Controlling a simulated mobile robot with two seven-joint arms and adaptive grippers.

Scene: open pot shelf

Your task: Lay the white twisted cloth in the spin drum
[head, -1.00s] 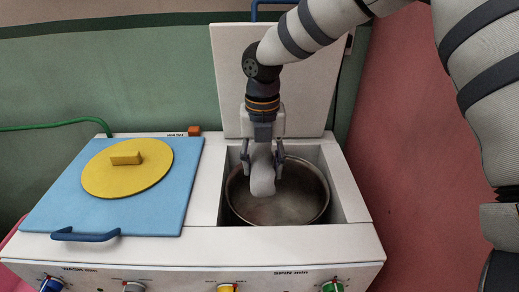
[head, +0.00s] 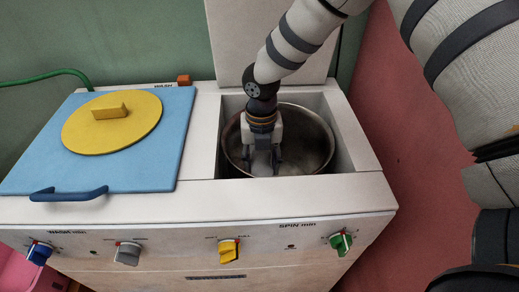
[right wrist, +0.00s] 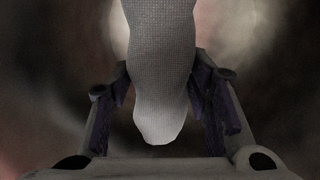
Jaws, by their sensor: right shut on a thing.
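The spin drum (head: 312,130) is a round metal tub set in the right-hand well of the white machine, with its lid raised behind. My right gripper (head: 263,160) reaches down inside the left part of the drum. It is shut on the white twisted cloth (head: 262,168), whose small visible part shows between the fingers. In the right wrist view the cloth (right wrist: 160,75) is a thick woven white roll between the two fingers (right wrist: 162,110), with dark drum wall behind. Whether the cloth touches the drum floor cannot be told. My left gripper is not in view.
The wash side is covered by a blue lid (head: 60,160) with a yellow disc (head: 112,125) and a dark blue handle (head: 68,194). The raised white lid (head: 240,40) stands behind the drum. Several knobs line the front. The drum's right side is clear.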

